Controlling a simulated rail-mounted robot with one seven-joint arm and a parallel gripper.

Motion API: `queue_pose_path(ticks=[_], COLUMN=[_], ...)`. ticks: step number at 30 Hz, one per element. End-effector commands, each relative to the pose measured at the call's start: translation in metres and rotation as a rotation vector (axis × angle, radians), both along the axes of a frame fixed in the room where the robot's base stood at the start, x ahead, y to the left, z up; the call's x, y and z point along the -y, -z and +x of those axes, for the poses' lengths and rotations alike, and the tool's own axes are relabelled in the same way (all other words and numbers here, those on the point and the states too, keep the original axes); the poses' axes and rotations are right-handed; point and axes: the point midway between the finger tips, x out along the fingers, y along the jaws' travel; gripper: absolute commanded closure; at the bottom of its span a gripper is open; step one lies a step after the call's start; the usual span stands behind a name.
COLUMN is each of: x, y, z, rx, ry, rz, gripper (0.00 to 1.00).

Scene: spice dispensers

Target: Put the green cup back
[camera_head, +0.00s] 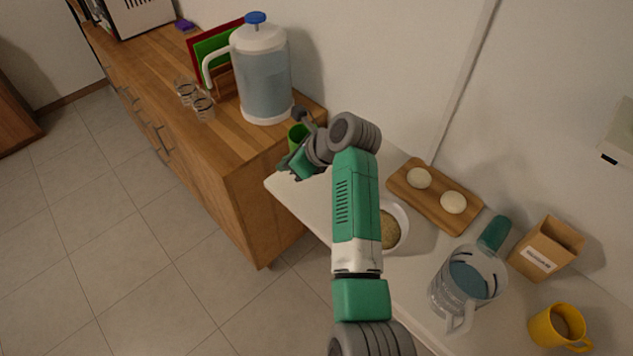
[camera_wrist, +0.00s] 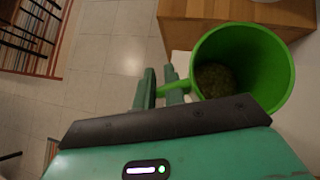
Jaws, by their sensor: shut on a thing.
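The green cup (camera_wrist: 268,62) fills the right of the wrist view, with brown-green grainy contents at its bottom. My gripper (camera_wrist: 162,92) is shut on the cup's handle at the cup's left side. In the head view the green cup (camera_head: 297,135) shows only in part behind my gripper (camera_head: 299,160), at the far left end of the white counter, beside the wooden cabinet. I cannot tell whether the cup's base touches the counter.
A white bowl (camera_head: 402,222) of grains is partly hidden by my arm. A wooden board (camera_head: 433,202) with two pale rounds, a glass pitcher (camera_head: 452,285), a cardboard box (camera_head: 540,255) and a yellow mug (camera_head: 545,330) stand right. A water dispenser (camera_head: 263,80) and glasses (camera_head: 203,106) stand on the cabinet.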

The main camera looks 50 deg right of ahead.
Motion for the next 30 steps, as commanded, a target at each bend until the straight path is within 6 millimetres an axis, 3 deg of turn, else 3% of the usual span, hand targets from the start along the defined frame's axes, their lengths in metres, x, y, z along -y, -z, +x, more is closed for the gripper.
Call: queue_pose_path(ticks=[3,8,15,23,30], x=[0.012,0.014,0.014,0.015,0.014], y=[0.005,0.011,0.059,0.073,0.106], z=[-0.008,-0.010,-0.010,-0.010,-0.009], rx=[0.001,0.001,0.001,0.003,0.001], ry=[0.001,0.001,0.002,0.002,0.003], rz=[-0.001,0.000,0.001,-0.001,-0.001], gripper=[1.00,1.00,1.00,1.00,1.00])
